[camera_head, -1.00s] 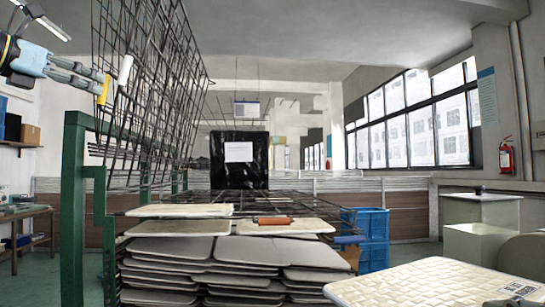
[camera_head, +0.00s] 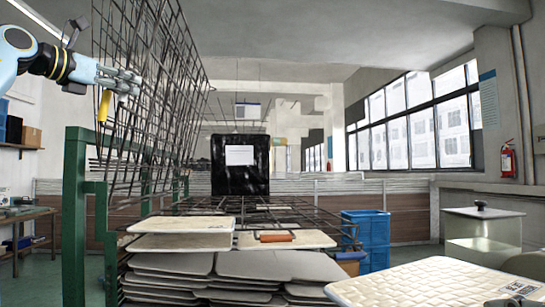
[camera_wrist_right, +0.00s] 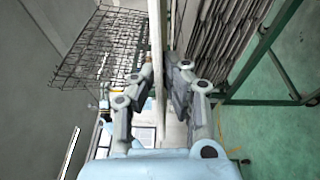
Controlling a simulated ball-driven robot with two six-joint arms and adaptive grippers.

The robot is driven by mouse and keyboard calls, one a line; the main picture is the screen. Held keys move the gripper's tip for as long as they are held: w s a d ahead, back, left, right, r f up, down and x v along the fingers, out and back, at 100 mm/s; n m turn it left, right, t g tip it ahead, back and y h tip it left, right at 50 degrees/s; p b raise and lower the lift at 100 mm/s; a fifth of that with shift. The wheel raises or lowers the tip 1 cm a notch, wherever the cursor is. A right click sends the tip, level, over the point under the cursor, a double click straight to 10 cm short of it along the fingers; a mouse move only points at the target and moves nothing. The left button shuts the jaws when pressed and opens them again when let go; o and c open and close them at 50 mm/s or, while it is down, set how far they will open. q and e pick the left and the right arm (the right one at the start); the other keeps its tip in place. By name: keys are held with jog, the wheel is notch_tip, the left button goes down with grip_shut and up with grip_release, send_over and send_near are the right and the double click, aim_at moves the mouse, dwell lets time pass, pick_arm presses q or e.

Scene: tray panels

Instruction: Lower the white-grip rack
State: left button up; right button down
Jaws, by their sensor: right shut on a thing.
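A tall dark wire rack (camera_head: 165,100) stands raised and steep at the left of the head view. A yellow grip (camera_head: 104,105) hangs on its near side. My left gripper (camera_head: 128,82) is at the rack's near side, just above and right of the yellow grip, where its fingers cover the white grip. I cannot tell whether they hold it. In the right wrist view my right gripper (camera_wrist_right: 165,85) has its fingers on either side of a thin pale panel (camera_wrist_right: 157,45) seen edge-on, and is shut on it.
A lowered rack with an orange grip (camera_head: 275,237) lies over stacked tray panels (camera_head: 180,242). A green frame post (camera_head: 75,215) stands at left. Blue crates (camera_head: 366,232) stand behind, and a pale quilted panel (camera_head: 425,282) is at front right.

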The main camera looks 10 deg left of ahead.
pick_arm(q)
jog(key=shift+w+d, duration=0.1)
jog(key=shift+w, duration=0.15)
grip_shut()
jog(key=shift+w+d+f, duration=0.1)
jog(key=shift+w+f, duration=0.1)
jog(key=shift+w, duration=0.05)
dwell(0.3)
